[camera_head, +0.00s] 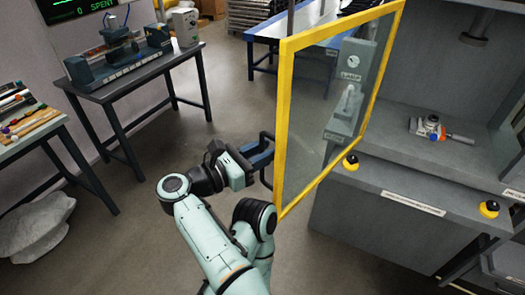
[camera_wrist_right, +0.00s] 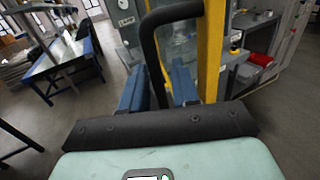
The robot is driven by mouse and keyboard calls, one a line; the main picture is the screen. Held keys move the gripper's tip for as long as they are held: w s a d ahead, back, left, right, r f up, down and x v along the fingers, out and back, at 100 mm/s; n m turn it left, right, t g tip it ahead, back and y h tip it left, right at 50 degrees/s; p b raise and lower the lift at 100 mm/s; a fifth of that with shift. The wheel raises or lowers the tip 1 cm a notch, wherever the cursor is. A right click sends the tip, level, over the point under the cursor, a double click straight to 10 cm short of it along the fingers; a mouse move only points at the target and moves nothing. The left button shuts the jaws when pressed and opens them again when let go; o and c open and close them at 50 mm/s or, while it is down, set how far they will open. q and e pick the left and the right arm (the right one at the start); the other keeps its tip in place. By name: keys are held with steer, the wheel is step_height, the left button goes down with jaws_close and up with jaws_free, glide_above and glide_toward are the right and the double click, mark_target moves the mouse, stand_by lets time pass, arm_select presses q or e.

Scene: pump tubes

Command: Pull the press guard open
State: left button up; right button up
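The press guard (camera_head: 283,120) is a clear panel in a yellow frame. It stands swung out from the grey press (camera_head: 425,80), whose front is uncovered at the right. A dark bar handle (camera_head: 266,183) sticks out from the guard's near edge; it also shows in the right wrist view (camera_wrist_right: 149,42), beside the yellow frame (camera_wrist_right: 211,50). My right gripper (camera_head: 262,157) is at this handle. In the wrist view its blue fingers (camera_wrist_right: 158,85) stand apart on either side of the bar, with a gap showing. My left gripper is not in view.
A dark bench (camera_head: 122,75) with a fixture stands at the back left, and a table with tools (camera_head: 28,122) at the left edge. A metal part with an orange end (camera_head: 440,132) lies on the press bed.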

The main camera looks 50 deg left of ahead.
steer(key=shift+s, duration=0.1)
steer(key=s+a+b, duration=0.1)
steer(key=s+b, duration=0.1)
steer(key=s, duration=1.1)
steer(key=shift+a, duration=0.3)
